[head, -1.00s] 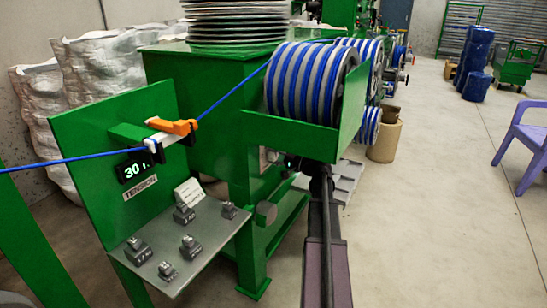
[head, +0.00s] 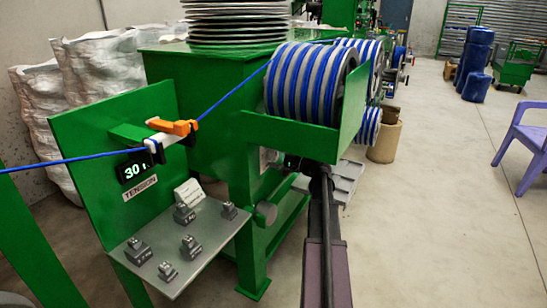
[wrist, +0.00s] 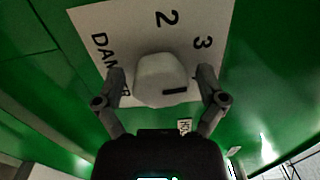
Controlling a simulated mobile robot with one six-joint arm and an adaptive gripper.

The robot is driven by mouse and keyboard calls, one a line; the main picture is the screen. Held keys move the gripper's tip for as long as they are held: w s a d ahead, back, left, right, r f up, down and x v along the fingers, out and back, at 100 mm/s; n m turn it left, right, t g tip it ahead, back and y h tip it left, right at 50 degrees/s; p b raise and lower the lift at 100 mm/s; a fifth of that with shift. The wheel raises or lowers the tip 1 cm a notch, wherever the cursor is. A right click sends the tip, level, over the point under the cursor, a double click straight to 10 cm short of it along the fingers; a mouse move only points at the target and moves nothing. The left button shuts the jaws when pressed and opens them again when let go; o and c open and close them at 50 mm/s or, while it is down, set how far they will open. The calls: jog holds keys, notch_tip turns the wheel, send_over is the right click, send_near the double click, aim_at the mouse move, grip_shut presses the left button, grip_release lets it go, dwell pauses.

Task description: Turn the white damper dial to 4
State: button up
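The white damper dial (wrist: 160,78) shows in the wrist view, with a dark pointer mark on its lower right face. It sits on a white label plate (wrist: 88,28) printed with 2, 3 and a word starting "DAM", partly covered by a finger. I see no 4. My gripper (wrist: 162,74) is open, with one finger on each side of the dial and a small gap seen on both sides. In the head view the dial and my fingertips are hidden behind the green guard (head: 290,136) under the cable spool.
A blue cable (head: 70,160) runs from the striped spool (head: 310,82) through an orange and white guide (head: 172,128). Several small weights stand on a grey shelf (head: 215,250). Open floor lies to the right, with a purple chair (head: 525,140).

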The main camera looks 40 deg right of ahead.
jog(key=shift+n, duration=0.3)
dwell(0.4)
